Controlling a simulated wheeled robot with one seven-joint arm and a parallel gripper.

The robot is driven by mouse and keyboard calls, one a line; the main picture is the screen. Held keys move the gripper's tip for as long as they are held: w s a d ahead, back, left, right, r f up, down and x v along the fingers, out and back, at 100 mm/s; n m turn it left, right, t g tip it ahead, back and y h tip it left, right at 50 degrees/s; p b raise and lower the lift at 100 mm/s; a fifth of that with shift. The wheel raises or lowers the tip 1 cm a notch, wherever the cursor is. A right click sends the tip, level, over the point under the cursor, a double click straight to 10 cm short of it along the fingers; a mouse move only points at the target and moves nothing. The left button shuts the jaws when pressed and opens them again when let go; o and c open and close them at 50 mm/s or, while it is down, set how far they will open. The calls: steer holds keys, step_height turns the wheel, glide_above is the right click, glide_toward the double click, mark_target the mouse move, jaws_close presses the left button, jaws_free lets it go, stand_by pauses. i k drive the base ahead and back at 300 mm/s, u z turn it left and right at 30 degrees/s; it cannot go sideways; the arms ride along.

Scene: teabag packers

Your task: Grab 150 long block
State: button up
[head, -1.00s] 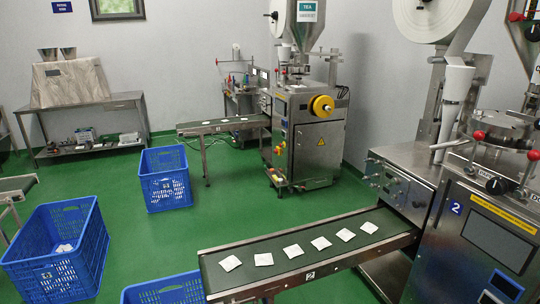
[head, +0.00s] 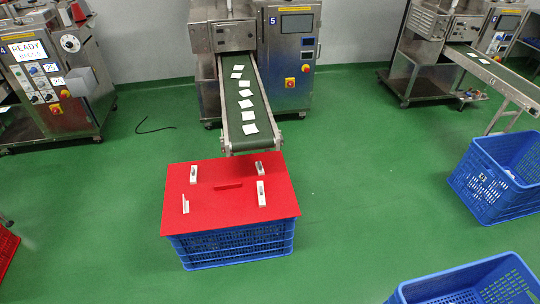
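Several small white blocks lie or stand on a red board in the head view. One is at the back left (head: 193,174), one at the back right (head: 260,168), one at the front right (head: 261,193) and one at the front left (head: 185,204). The front right one looks the longest; the front left one seems to have an upright part. I cannot read any length on them, so I cannot tell which is the 150 long block. My gripper is not in view.
The red board (head: 230,205) covers a blue crate (head: 236,243) below a conveyor (head: 243,105) carrying several white packets. Machine 5 (head: 290,60) stands behind. Blue crates (head: 500,178) (head: 470,290) stand at right. Green floor (head: 345,190) is clear around the covered crate.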

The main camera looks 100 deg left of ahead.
mark_target(262, 198)
steer(key=u, duration=3.75)
steer(key=i, duration=1.65)
